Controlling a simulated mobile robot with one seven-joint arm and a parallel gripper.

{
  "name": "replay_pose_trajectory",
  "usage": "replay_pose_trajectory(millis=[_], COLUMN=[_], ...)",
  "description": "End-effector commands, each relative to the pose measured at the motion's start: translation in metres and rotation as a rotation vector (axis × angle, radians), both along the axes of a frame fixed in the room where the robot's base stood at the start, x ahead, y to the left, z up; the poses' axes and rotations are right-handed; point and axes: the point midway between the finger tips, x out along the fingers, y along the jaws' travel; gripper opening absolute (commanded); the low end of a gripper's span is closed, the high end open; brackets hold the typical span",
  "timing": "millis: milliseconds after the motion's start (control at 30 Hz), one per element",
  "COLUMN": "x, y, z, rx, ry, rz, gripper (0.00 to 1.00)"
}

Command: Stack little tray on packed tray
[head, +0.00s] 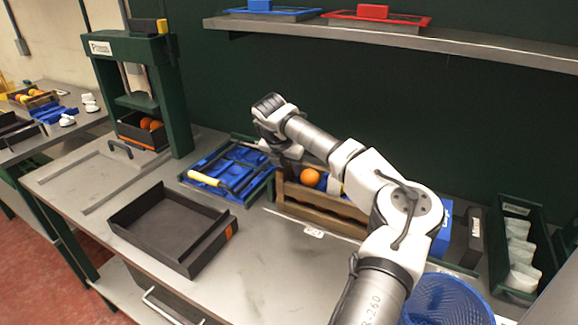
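A black open tray (133,232) with an orange mark at its right corner sits empty on the front of the bench. A blue compartmented tray (215,160) lies behind it, with a yellow-handled tool (207,179) across its front. A wooden crate (318,207) stands right of the blue tray and holds an orange (310,177) and other items partly hidden by my arm. I cannot tell which of these is the little tray or the packed tray. My gripper (283,163) points down near the blue tray's right edge and the crate's left end; its fingers are not clear.
A green press (177,100) at the back left has a dark box with oranges (140,132) in it. A shelf (480,45) runs above. A blue mesh basket (445,305) and a green rack of cups (510,265) stand right. Bench front centre is clear.

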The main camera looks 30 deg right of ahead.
Motion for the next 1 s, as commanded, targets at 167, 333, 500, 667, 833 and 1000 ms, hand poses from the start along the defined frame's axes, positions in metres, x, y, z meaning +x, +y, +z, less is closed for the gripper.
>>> replay_pose_trajectory(millis=[167,333,500,667,833,1000], x=[0.0,0.0,0.0,-0.006,-0.013,-0.018], y=[0.0,0.0,0.001,0.011,0.024,0.034], z=[0.001,0.001,0.008,0.034,0.07,0.098], rx=[0.0,0.0,-0.001,-0.004,-0.004,-0.003], ry=[0.0,0.0,-0.002,-0.003,-0.004,-0.002], rz=[0.0,0.0,0.0,0.0,0.0,-0.001], gripper=[0.43,0.43,0.43,0.43,0.43,0.43])
